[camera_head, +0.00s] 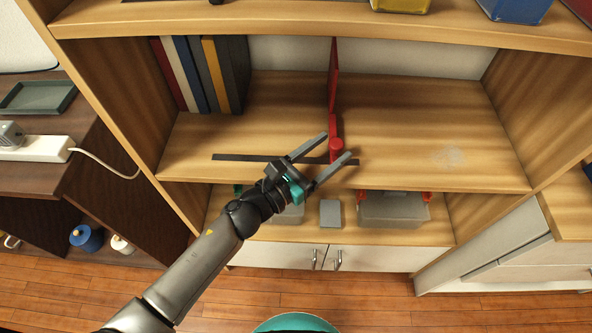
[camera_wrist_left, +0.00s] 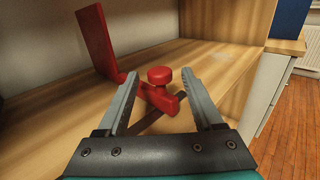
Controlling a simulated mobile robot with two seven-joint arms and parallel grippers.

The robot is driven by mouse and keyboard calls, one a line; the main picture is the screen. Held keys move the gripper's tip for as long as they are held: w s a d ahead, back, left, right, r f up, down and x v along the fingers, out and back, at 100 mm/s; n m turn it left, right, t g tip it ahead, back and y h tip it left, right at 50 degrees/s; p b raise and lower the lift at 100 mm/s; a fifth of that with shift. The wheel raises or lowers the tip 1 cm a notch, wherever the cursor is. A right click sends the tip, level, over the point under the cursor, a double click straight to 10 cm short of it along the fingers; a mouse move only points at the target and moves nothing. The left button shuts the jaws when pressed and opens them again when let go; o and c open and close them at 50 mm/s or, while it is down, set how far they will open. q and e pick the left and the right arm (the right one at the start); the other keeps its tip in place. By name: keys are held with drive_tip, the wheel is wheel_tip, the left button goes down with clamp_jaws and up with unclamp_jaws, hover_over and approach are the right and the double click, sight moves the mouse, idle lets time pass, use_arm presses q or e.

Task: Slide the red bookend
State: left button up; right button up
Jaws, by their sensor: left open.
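The red bookend (camera_head: 333,82) stands upright on the middle shelf, with a thin tall plate and a low foot that ends in a round red knob (camera_head: 336,144) near the shelf's front. My left gripper (camera_head: 338,147) is open, and its fingers reach to the knob. In the left wrist view the bookend's plate (camera_wrist_left: 96,42) is at the upper left. The knob (camera_wrist_left: 160,76) shows between and just beyond the open fingertips (camera_wrist_left: 158,80); I cannot tell whether they touch it. My right gripper is not in view.
A row of several books (camera_head: 205,75) stands at the shelf's left end. A dark strip (camera_head: 240,158) runs along the shelf front. The shelf is clear right of the bookend.

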use_arm(q)
drive_tip(key=v, duration=1)
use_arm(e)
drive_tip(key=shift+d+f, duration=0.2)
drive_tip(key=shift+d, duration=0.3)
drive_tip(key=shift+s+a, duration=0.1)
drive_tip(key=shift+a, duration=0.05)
